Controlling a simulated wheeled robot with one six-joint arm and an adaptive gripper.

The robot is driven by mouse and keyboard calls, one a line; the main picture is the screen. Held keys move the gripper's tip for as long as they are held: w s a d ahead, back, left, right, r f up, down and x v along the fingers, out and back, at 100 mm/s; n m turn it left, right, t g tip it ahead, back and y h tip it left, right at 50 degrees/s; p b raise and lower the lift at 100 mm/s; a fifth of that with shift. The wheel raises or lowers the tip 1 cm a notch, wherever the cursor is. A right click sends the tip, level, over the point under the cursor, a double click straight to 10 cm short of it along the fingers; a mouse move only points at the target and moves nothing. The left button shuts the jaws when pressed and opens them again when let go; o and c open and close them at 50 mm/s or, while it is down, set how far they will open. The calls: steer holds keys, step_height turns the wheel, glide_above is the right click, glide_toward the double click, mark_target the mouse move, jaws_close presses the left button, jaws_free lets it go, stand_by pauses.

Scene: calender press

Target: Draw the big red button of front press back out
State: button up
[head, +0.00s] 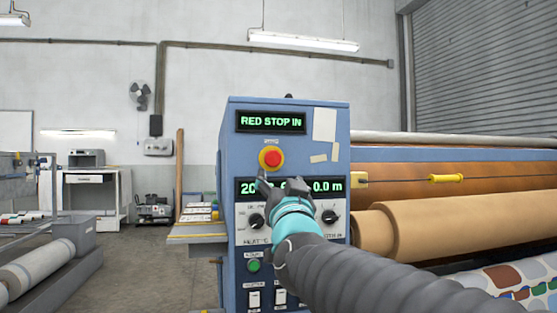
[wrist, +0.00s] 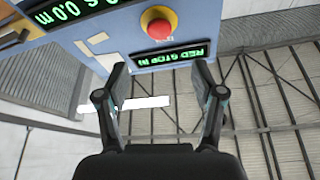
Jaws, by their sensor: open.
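The big red button (head: 271,158) sits on a yellow ring on the blue front panel of the press (head: 233,125). A display (head: 270,121) above it reads "RED STOP IN". In the wrist view the red button (wrist: 158,28) shows at the top centre, with the display upside down below it. My gripper (head: 273,186) is in front of the panel, just below the button in the head view. In the wrist view my gripper (wrist: 161,75) is open and empty, its two fingers apart, with the button beyond the fingertips. No contact with the button shows.
A second display (head: 328,186), knobs, a green button (head: 254,266) and white switches are on the panel below, partly hidden by my arm. Brown rolls (head: 450,225) lie to the right, with a yellow handle (head: 445,178) on a line above. Open floor (head: 150,260) lies to the left.

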mark_target(274, 159)
steer(key=p+x, duration=0.2)
steer(key=x, duration=1)
steer(key=shift+f, duration=0.1)
